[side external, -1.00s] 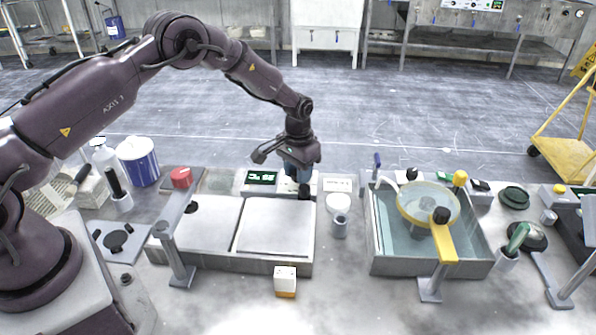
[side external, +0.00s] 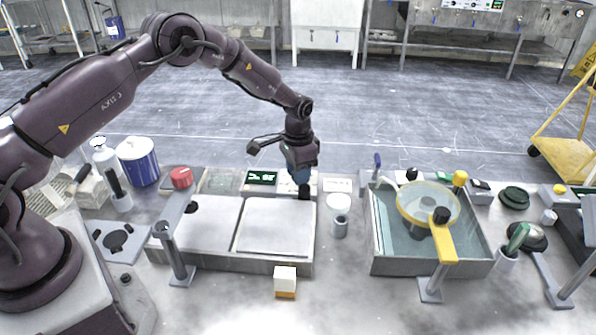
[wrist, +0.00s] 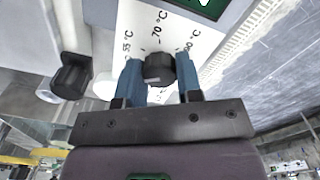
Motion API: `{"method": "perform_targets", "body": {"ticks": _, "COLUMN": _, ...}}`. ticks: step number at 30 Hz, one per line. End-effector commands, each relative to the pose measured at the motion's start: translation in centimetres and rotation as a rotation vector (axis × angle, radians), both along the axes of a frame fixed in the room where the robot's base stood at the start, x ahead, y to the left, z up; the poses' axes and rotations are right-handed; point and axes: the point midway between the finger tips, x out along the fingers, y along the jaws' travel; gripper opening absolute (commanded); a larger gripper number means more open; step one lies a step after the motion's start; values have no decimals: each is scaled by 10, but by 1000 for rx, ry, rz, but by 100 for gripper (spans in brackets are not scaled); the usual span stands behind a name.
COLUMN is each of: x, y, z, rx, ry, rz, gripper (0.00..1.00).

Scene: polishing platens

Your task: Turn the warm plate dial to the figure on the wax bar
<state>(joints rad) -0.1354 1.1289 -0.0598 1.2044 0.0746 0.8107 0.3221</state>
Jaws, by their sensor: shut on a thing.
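The warm plate (side external: 233,262) is a grey unit with two pale square tops. Its dial (wrist: 158,68) is a black knob on a white scale panel in the wrist view, with marks that look like 55, 70 and 90 °C around it. My gripper (wrist: 159,76) is shut on the dial, one blue finger on each side. In the side view my gripper (side external: 301,176) is over the panel's right end and hides the dial. The dial's pointer is not clear. The wax bar (side external: 285,288) looks to be the small white-and-amber block before the plate; its figure cannot be read.
A green display (side external: 262,178) is left of my gripper.

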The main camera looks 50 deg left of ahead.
Motion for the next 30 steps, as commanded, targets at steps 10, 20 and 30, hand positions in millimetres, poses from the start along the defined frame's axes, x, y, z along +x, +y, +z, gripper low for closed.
{"method": "perform_targets", "body": {"ticks": 10, "x": 1, "y": 0, "z": 1, "rx": 0, "ry": -2, "rz": 2, "gripper": 58}}
{"method": "perform_targets", "body": {"ticks": 20, "x": 1, "y": 0, "z": 10, "rx": 0, "ry": -3, "rz": 2, "gripper": 58}}
{"method": "perform_targets", "body": {"ticks": 30, "x": 1, "y": 0, "z": 80, "rx": 1, "ry": -5, "rz": 3, "gripper": 58}}
